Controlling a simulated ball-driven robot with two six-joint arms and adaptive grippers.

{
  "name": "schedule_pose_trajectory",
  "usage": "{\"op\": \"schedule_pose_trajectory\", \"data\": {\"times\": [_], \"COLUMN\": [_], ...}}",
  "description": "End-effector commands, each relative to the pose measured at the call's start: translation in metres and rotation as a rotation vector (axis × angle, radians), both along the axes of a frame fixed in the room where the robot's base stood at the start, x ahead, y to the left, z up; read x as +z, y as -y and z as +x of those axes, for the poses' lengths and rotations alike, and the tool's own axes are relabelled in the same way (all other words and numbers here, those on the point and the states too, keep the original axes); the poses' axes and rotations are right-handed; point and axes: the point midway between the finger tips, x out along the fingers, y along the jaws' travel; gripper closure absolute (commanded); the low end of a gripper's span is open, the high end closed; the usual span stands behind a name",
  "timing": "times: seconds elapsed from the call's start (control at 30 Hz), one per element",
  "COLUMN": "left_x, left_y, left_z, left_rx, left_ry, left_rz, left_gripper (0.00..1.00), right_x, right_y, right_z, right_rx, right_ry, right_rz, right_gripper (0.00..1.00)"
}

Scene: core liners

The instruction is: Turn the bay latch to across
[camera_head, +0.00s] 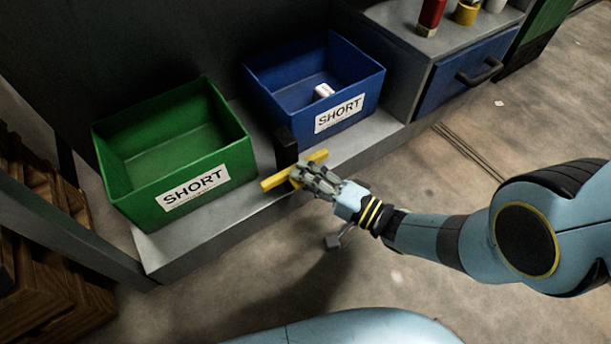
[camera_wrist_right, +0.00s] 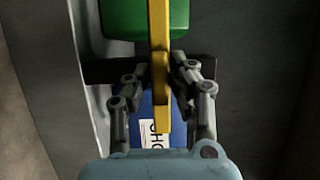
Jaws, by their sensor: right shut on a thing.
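The bay latch (camera_head: 274,180) is a yellow bar on a black post (camera_head: 286,147) at the front of the grey shelf, between the two bins. In the head view the bar lies roughly along the shelf's front edge, slightly tilted. My right gripper (camera_head: 306,177) is shut on the bar near its middle and hides part of it. In the right wrist view the yellow bar (camera_wrist_right: 160,45) runs up and down the picture between the fingers of the right gripper (camera_wrist_right: 160,77). The black post piece (camera_wrist_right: 110,70) crosses behind it. My left gripper is not in view.
A green bin (camera_head: 125,205) labelled SHORT stands left of the latch. A blue bin (camera_head: 362,100) labelled SHORT stands right, with a white cylinder (camera_head: 323,91) inside. A blue drawer (camera_head: 445,92) is at the upper right.

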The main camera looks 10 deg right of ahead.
Motion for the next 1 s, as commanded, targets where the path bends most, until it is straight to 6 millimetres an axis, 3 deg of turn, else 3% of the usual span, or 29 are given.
{"op": "schedule_pose_trajectory", "data": {"times": [0.4, 0.43, 0.53, 0.83, 1.0], "left_x": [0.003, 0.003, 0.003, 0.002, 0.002], "left_y": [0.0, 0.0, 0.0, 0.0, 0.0], "left_z": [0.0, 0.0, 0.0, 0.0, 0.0], "left_rx": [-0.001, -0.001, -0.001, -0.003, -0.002], "left_ry": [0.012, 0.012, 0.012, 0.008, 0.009], "left_rz": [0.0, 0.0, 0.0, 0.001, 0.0], "left_gripper": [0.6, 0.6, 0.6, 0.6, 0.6], "right_x": [-0.001, -0.001, -0.001, -0.001, -0.001], "right_y": [0.001, 0.001, 0.001, 0.001, 0.013], "right_z": [0.0, 0.0, 0.0, -0.001, -0.015], "right_rx": [-0.002, -0.002, -0.002, -0.001, -0.001], "right_ry": [-0.008, -0.008, -0.007, -0.005, -0.005], "right_rz": [0.006, 0.006, 0.006, 0.006, 0.004], "right_gripper": [1.0, 0.76, 0.63, 0.62, 0.62]}}
